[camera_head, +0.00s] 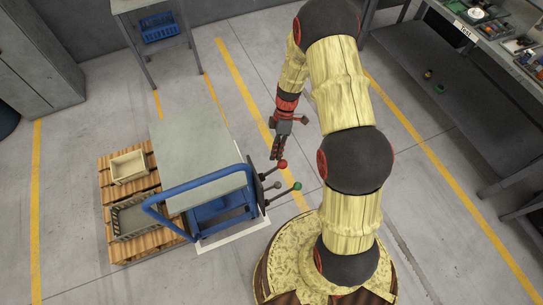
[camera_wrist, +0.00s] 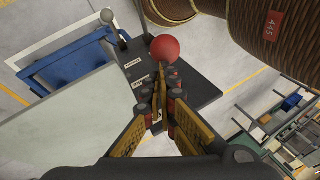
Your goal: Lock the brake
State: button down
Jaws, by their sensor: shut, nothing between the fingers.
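A cart with a grey top (camera_head: 195,150) and a blue push handle (camera_head: 185,190) stands left of my arm. At its right side a dark control plate (camera_wrist: 195,80) carries levers. One lever ends in a red ball knob (camera_head: 282,164), which also shows in the wrist view (camera_wrist: 165,49). Another has a green knob (camera_head: 297,187). A grey knob (camera_wrist: 107,16) shows at the upper left of the wrist view. Which lever is the brake I cannot tell; the plate's labels are unreadable. My gripper (camera_head: 277,155) is shut and empty, its fingertips (camera_wrist: 160,78) close to the red knob. Contact is unclear.
A wooden pallet (camera_head: 117,190) with a cream bin (camera_head: 128,167) and a grey crate (camera_head: 133,216) lies left of the cart. A workbench (camera_head: 480,45) stands at the right, a small table with a blue basket (camera_head: 159,27) at the back. Floor between cart and workbench is mostly clear.

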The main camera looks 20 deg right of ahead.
jog(key=d+f+n+y+b, duration=0.1)
jog(key=d+f+y+b, duration=0.2)
jog(key=f+y+b, duration=0.4)
jog(key=shift+f+n+g+y+b, duration=0.35)
jog(key=shift+f+b, duration=2.9)
jog(key=shift+b, duration=1.2)
